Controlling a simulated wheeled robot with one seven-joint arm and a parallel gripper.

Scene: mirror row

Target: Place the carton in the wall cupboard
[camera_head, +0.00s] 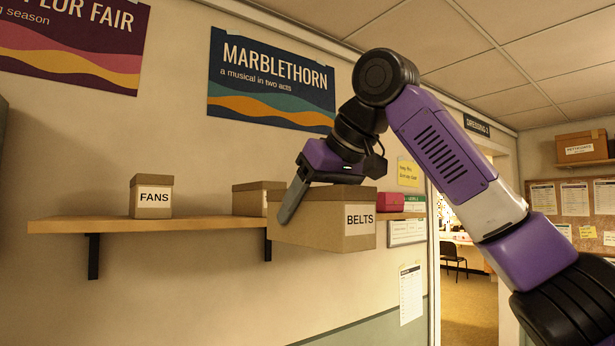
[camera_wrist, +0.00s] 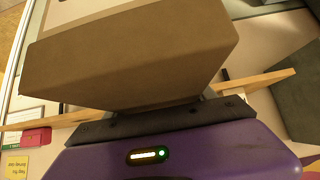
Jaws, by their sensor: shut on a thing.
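A brown lidded carton labelled BELTS (camera_head: 322,228) is held in front of the wall shelf, roughly level. It also fills the upper middle of the wrist view (camera_wrist: 130,60). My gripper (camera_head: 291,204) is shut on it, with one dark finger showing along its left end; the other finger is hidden. In the head view the carton overlaps the shelf board, and I cannot tell whether they touch. No wall cupboard is clearly in view; only a grey edge (camera_head: 2,125) shows at the far left, too little to identify.
The wooden wall shelf (camera_head: 80,225) carries a FANS box (camera_head: 152,198), a partly hidden brown box (camera_head: 255,198) and a red box (camera_head: 390,202). Its left end is bare. Posters (camera_head: 272,80) hang above. A doorway (camera_head: 470,250) and another labelled box (camera_head: 581,148) are at right.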

